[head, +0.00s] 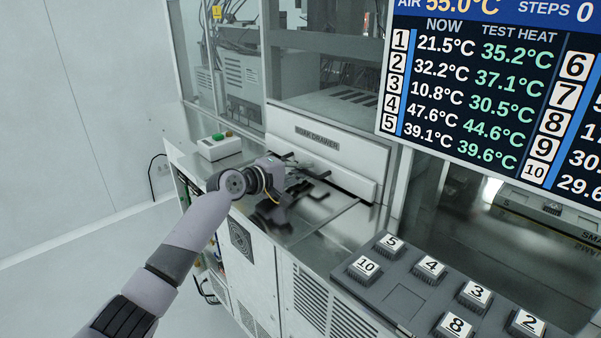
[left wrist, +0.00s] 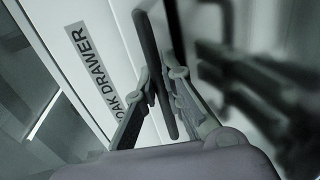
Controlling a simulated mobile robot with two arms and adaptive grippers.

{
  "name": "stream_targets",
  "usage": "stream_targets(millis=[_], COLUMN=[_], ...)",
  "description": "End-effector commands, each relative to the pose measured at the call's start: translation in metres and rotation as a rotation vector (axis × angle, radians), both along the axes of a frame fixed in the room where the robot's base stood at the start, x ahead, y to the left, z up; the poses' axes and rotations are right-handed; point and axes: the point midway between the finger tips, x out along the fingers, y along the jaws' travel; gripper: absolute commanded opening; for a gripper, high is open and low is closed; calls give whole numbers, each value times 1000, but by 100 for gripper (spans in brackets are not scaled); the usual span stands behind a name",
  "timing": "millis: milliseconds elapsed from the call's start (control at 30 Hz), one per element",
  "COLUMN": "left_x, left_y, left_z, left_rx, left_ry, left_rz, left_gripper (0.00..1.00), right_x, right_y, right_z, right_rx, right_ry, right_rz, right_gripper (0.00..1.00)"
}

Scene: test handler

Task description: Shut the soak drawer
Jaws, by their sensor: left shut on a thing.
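The soak drawer (head: 352,186) has a pale front with a "SOAK DRAWER" label and sits low in the machine, above the metal worktop. Its front also fills the left of the left wrist view (left wrist: 110,40). I cannot tell exactly how far it stands out. The dark bar handle (left wrist: 147,42) runs down the left wrist view. My left gripper (left wrist: 160,92) has one finger on each side of the handle and is shut on it. In the head view my left gripper (head: 303,180) is at the drawer front, partly hidden by its own wrist. My right gripper is not in view.
A grey rack with several numbered blocks (head: 402,308) is at the lower right. A large temperature screen (head: 480,100) hangs at the upper right. Open floor lies to the left.

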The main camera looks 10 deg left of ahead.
Motion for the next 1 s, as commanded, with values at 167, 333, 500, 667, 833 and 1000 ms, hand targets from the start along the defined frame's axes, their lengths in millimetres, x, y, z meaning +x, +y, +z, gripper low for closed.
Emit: stream_targets(millis=[167, 333, 500, 667, 833, 1000], left_x=[0, 0, -2, -13, -36, -62], left_y=[0, 0, 2, 11, 29, 49], left_z=[-2, -2, -1, 1, 7, 14], left_rx=[2, 2, 2, 2, 4, 5], left_ry=[2, 2, 2, 1, 1, 1], left_rz=[0, 0, 0, 1, 2, 1], left_gripper=[18, 18, 18, 18, 18, 18], right_x=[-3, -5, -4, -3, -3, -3], right_y=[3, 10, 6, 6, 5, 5], right_z=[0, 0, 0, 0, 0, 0], right_rx=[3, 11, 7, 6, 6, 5], right_ry=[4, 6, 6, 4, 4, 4], right_rz=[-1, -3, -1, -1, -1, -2], right_gripper=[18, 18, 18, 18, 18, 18])
